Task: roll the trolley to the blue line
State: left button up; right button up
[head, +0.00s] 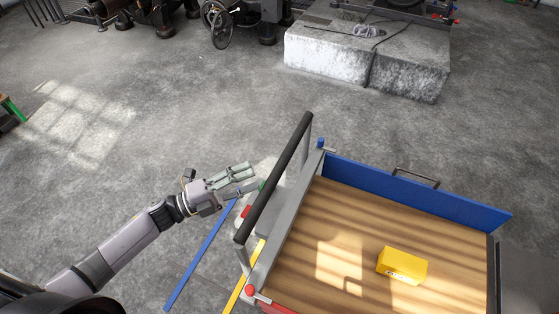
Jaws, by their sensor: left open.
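The trolley (345,230) stands at the lower right, with a wooden deck, a blue side wall and a dark push bar (275,175) on its left end. The blue line (201,254) is a strip on the floor to the left of the trolley, running diagonally. My left gripper (254,180) is open, its fingers pointing right toward the push bar; in the picture they are just left of the bar, and I see nothing between them. My right gripper is out of view.
A yellow box (402,265) lies on the trolley deck. A yellow strip (243,283) runs on the floor beside the trolley's left end. A concrete block (345,65) with machinery stands at the back. The floor at the left and middle is clear.

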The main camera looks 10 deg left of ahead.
aim_at(279, 167)
pick_arm(q)
jog(key=p+x, duration=0.2)
jog(key=x, duration=0.6)
jog(key=shift+r, duration=0.1)
jog(key=shift+w+d, duration=0.35)
jog(key=shift+d, duration=0.1)
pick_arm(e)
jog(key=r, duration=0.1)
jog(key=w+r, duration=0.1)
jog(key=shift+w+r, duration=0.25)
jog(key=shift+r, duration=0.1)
pick_arm(q)
jog(key=shift+c, duration=0.4)
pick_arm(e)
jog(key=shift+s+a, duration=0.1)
pick_arm(q)
jog(key=c, duration=0.9)
grip_shut()
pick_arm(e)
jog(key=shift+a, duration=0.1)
